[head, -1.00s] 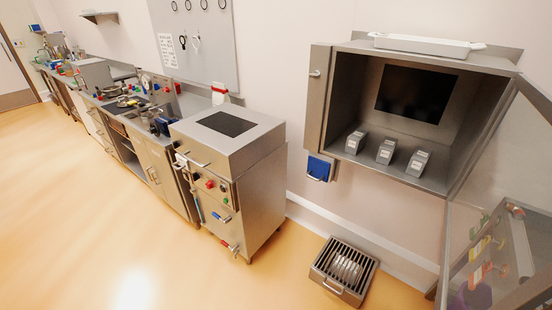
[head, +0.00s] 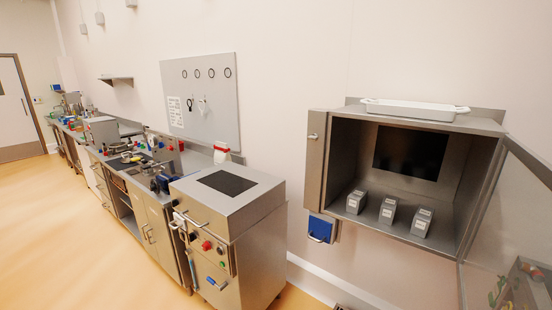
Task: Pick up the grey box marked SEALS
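Three small grey boxes with white labels stand in a row on the floor of an open steel wall cabinet (head: 325,165) at the right: a left box (head: 356,202), a middle box (head: 388,210) and a right box (head: 421,222). The print on their labels is too small to read, so I cannot tell which is marked SEALS. Neither of my grippers shows in the head view.
A white tray (head: 415,109) lies on top of the cabinet. A blue bin (head: 321,228) hangs below its left side. A clear panel (head: 510,220) stands at its right. A steel unit (head: 235,235) and a long counter fill the left. Floor at far left is free.

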